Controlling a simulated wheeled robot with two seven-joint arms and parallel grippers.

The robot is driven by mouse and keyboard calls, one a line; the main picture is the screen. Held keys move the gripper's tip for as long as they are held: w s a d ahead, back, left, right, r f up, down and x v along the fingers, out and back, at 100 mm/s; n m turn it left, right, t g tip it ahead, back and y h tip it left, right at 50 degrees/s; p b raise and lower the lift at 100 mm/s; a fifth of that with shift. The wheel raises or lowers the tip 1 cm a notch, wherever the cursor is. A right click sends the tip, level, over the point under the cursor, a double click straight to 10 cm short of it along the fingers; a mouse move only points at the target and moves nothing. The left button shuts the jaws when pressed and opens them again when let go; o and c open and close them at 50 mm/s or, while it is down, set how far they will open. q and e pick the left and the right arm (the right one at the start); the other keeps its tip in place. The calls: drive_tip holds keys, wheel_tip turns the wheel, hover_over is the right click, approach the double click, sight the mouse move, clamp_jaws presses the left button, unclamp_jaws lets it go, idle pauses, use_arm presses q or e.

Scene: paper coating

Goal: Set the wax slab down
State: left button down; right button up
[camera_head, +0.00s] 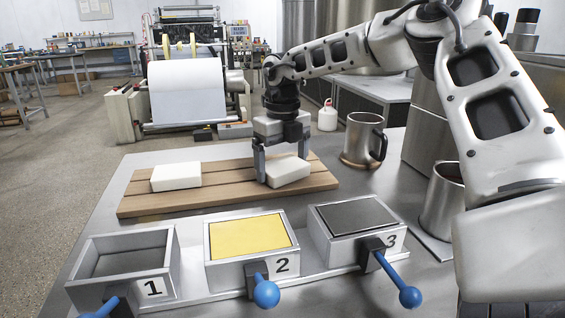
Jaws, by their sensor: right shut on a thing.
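My right gripper (283,160) points down over the right part of a wooden slatted board (228,183). Its two fingers are shut on a white wax slab (289,173), one on each side. The held slab is tilted relative to the board's edge and sits at or very near the board's surface; I cannot tell whether it touches. A second white slab (176,177) lies flat on the left part of the board. My left gripper is not in view.
In front of the board stand three metal boxes with blue-knobbed levers: box 1 (171,263) looks empty, box 2 (210,272) holds yellow, box 3 (317,246) has a dark top. Metal mugs (362,140) (440,200) stand at the right. A paper machine (187,90) stands behind.

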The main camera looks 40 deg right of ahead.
sight(283, 164)
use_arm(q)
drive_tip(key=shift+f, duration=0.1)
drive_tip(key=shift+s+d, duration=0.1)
use_arm(e)
drive_tip(key=o, duration=0.8)
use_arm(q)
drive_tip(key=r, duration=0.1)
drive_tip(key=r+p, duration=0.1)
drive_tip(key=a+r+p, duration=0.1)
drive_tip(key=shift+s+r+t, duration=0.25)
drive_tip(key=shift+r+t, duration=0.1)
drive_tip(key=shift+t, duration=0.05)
use_arm(e)
wheel_tip(283, 164, up, 12)
drive_tip(key=shift+r, duration=0.1)
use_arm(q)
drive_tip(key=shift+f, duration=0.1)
use_arm(e)
drive_tip(key=shift+s, duration=0.1)
